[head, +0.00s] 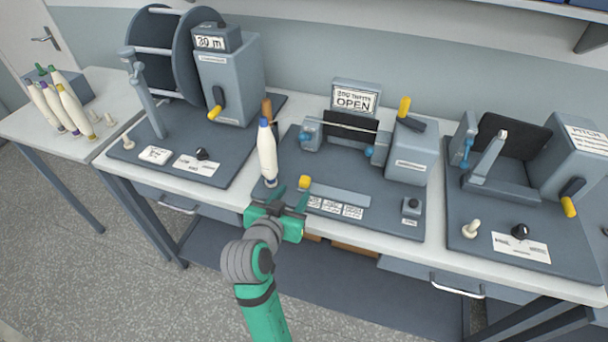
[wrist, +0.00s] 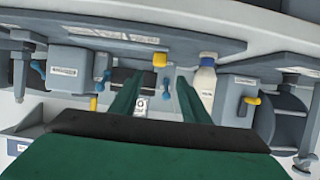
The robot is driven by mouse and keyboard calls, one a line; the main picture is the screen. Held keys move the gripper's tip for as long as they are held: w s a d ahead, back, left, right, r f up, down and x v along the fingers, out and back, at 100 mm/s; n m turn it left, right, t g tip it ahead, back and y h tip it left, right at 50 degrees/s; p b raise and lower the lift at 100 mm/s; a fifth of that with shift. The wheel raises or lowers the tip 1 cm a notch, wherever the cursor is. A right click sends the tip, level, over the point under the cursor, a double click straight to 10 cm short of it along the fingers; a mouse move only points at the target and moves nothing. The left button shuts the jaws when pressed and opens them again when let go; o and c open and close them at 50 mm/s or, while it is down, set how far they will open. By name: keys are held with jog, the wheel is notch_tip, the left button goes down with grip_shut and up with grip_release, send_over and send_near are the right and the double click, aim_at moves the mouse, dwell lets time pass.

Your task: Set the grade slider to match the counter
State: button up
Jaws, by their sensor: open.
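The counter (head: 210,42) on the left machine reads "30 m". The grade slider's yellow knob (head: 304,183) sits at the left end of its grey bar (head: 340,196) on the middle station. Several white labels (head: 330,207) lie along the front of the bar; their text is too small to read. My gripper (head: 290,198) is open and empty, just in front of the knob and apart from it. In the wrist view, which is upside down, the knob (wrist: 160,60) shows between and beyond the fingertips (wrist: 160,84).
A blue-tipped bobbin (head: 267,155) stands upright close to the left of my gripper. A sign (head: 355,98) reading "OPEN" stands behind. A small button box (head: 411,206) is at the right of the slider.

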aim_at(304, 180)
jog(key=x, duration=0.9)
jog(key=shift+w+d, duration=0.15)
jog(key=shift+d, duration=0.15)
jog(key=shift+w+f, duration=0.35)
jog(key=shift+w, duration=0.25)
grip_shut()
